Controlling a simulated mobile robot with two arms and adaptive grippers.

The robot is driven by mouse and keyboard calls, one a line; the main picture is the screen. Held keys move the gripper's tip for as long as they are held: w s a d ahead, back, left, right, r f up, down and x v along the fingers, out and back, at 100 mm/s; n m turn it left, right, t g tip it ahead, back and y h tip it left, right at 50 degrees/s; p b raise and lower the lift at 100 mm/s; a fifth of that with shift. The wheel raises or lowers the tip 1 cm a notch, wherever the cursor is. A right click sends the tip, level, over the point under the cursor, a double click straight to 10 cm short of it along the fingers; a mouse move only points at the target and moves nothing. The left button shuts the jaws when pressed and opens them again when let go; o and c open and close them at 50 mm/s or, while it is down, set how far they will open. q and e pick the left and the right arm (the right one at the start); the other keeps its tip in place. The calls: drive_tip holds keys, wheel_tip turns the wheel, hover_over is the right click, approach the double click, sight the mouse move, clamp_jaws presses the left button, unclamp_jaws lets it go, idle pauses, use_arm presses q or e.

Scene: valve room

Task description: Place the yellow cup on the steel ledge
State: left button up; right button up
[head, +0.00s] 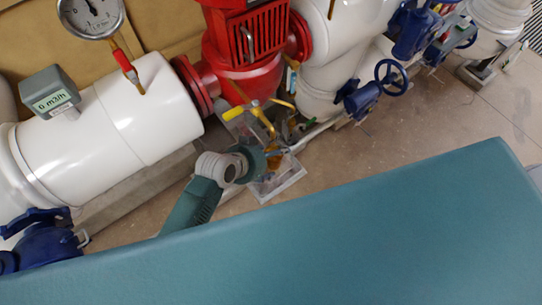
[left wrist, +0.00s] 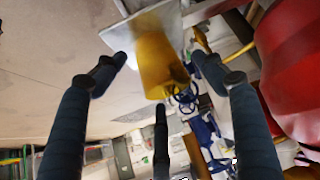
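The yellow cup (left wrist: 160,62) shows in the left wrist view between the fingers of my left gripper (left wrist: 160,62), with its far end against a pale steel ledge (left wrist: 148,12). Gaps show between the cup and the fingers on both sides, so the gripper looks open around it. In the head view my left gripper (head: 283,152) hangs over the steel ledge (head: 284,184), below the red pump. Only a small yellow-orange part of the cup (head: 273,161) shows there beside the gripper. My right gripper is in neither view.
A red pump (head: 247,45) and a large white pipe (head: 140,115) stand close behind my left arm. A yellow lever (head: 234,114) sits just above the gripper. Blue valves (head: 375,90) are at the right. Bare floor (head: 420,130) is right of the ledge.

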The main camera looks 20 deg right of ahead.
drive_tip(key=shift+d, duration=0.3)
use_arm(q)
drive_tip(key=shift+a+r, duration=0.15)
drive_tip(key=shift+r, duration=0.05)
drive_tip(key=v, duration=1.2)
drive_tip(key=s+a+f+n+y, duration=0.1)
drive_tip(key=a+f+n, duration=0.1)
drive_tip(key=a+f, duration=0.5)
drive_tip(key=s+a+f+n+y, duration=0.1)
drive_tip(key=a+f+n+y, duration=0.15)
drive_tip(key=f, duration=0.85)
drive_tip(key=a+f+n+y, duration=0.1)
drive_tip(key=a+f+n, duration=0.1)
drive_tip(key=a+f, duration=0.45)
drive_tip(key=s+a+f+n+g+y, duration=0.1)
drive_tip(key=s+a+f, duration=0.3)
drive_tip(key=s+f, duration=0.3)
drive_tip(key=s+a+f+n+g+b, duration=0.1)
drive_tip(key=s+a+f, duration=0.3)
drive_tip(key=s, duration=0.9)
drive_tip(key=s+a+f+n+g+y+b, duration=0.1)
drive_tip(key=s+a+f, duration=0.3)
drive_tip(key=s+f, duration=0.6)
drive_tip(key=shift+s+y, duration=0.2)
drive_tip(key=shift+y, duration=0.15)
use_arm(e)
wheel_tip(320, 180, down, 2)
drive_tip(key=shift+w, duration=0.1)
